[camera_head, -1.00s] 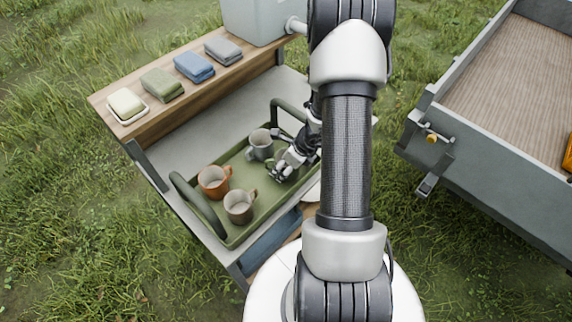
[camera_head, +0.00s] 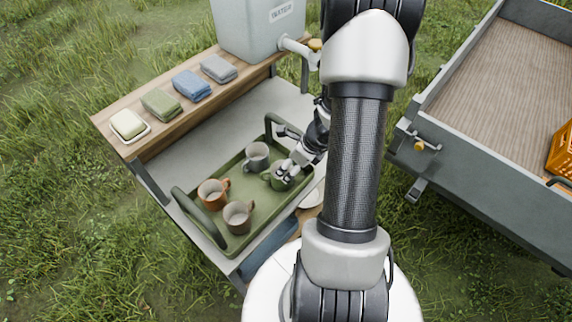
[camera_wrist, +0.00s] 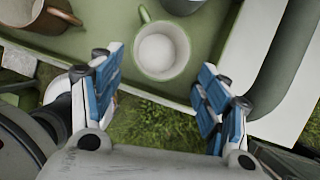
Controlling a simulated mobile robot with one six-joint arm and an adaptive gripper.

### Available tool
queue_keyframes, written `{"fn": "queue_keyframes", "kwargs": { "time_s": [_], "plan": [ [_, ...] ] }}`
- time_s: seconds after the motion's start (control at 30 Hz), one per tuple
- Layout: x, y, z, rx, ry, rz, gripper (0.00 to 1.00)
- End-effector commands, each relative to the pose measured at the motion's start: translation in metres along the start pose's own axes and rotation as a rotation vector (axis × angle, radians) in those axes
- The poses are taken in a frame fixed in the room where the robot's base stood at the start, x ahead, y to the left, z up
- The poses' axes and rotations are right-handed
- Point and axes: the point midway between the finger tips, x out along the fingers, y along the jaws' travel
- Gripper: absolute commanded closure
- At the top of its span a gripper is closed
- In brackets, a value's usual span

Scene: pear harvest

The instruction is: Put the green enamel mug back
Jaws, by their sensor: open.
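The green enamel mug (camera_head: 281,182) stands upright in the green tray (camera_head: 239,240), at the tray's right corner, with its handle toward the left. In the wrist view the mug (camera_wrist: 161,70) shows from above, with a pale inside and its handle at its upper left. My gripper (camera_head: 291,168) is at the mug in the head view and partly covers it. In the wrist view my gripper (camera_wrist: 158,68) is open, its blue-padded fingers apart on either side below the mug, not closed on it.
A grey mug (camera_head: 257,156), an orange-brown mug (camera_head: 212,193) and a brown mug (camera_head: 238,216) share the tray. Folded cloths (camera_head: 192,85), a soap dish (camera_head: 129,125) and a water container (camera_head: 258,27) stand on the upper shelf. A cart bed (camera_head: 500,75) is at the right.

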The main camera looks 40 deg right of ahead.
Motion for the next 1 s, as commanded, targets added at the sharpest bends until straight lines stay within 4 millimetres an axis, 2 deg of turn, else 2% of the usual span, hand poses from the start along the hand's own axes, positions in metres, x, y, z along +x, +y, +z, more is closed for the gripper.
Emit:
{"fn": "queue_keyframes", "kwargs": {
  "time_s": [0.03,0.2,0.27,0.33,0.43,0.5,0.6,0.7,0.8,0.9,1.0],
  "plan": [
    [-0.009,0.000,0.001,0.002,0.000,0.000,0.31],
    [-0.021,0.003,0.007,-0.036,-0.007,0.002,0.31],
    [-0.028,0.007,0.019,-0.103,-0.021,0.003,0.31],
    [-0.043,0.019,0.044,-0.247,-0.049,0.008,0.31],
    [-0.079,0.056,0.093,-0.589,-0.104,0.023,0.31],
    [-0.108,0.092,0.120,-0.867,-0.136,0.037,0.31],
    [-0.148,0.144,0.141,-1.257,-0.165,0.054,0.31],
    [-0.185,0.192,0.143,-1.636,-0.170,0.061,0.31],
    [-0.220,0.230,0.132,-2.003,-0.147,0.058,0.31],
    [-0.250,0.254,0.112,-2.337,-0.093,0.045,0.31],
    [-0.272,0.264,0.093,-2.601,-0.016,0.022,0.31]
  ]
}}
